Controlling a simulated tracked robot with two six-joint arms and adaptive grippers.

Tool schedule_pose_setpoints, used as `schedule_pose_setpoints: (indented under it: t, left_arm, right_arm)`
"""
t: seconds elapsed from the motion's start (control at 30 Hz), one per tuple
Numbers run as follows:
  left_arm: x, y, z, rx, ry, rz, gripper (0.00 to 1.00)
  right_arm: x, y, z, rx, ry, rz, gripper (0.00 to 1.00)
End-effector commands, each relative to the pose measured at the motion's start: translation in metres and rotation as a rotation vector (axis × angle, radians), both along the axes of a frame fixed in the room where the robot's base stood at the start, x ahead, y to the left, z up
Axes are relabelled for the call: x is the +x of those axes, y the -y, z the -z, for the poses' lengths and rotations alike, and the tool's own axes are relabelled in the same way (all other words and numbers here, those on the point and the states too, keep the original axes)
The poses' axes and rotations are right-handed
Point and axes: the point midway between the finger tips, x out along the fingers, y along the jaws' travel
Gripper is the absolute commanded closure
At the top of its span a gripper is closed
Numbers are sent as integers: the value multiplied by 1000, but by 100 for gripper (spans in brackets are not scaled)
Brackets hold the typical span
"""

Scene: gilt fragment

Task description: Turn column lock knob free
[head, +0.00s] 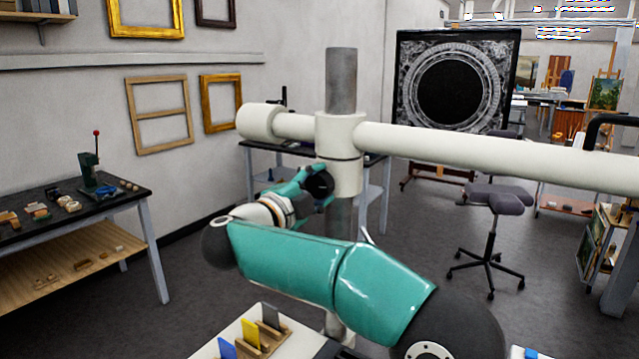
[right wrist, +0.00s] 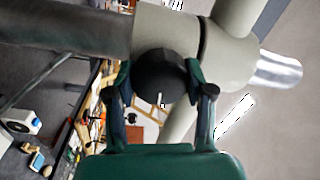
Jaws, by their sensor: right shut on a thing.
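The column lock knob (head: 321,184) is a black, round knob on the side of the cream collar (head: 340,150), which sits around the upright grey column (head: 341,80). In the right wrist view the knob (right wrist: 160,73) shows between my fingers, with a small pale mark on its face. My right gripper (head: 308,186) is shut on the knob, one teal finger on either side; it also shows in the right wrist view (right wrist: 159,78). My left gripper is in neither view.
A long cream horizontal boom (head: 480,159) passes from the collar to the right. A workbench (head: 125,196) with small parts stands at left. A white tray (head: 226,345) with coloured upright pieces is at the bottom. A stool (head: 497,198) stands on open floor at right.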

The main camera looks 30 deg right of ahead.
Motion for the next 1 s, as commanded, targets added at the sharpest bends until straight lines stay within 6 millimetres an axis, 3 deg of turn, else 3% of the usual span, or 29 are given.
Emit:
schedule_pose_setpoints:
  t: [0.43, 0.47, 0.6, 1.0]
  left_arm:
    - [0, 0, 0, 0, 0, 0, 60]
    - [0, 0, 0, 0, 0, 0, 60]
    - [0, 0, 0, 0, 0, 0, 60]
    - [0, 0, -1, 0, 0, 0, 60]
  right_arm:
    - [2, -2, 4, -2, -17, -7, 82]
    - [2, -2, 4, -3, -18, -7, 44]
    - [2, -2, 3, -2, -16, -5, 22]
    - [-1, -4, 2, -3, -12, -2, 22]
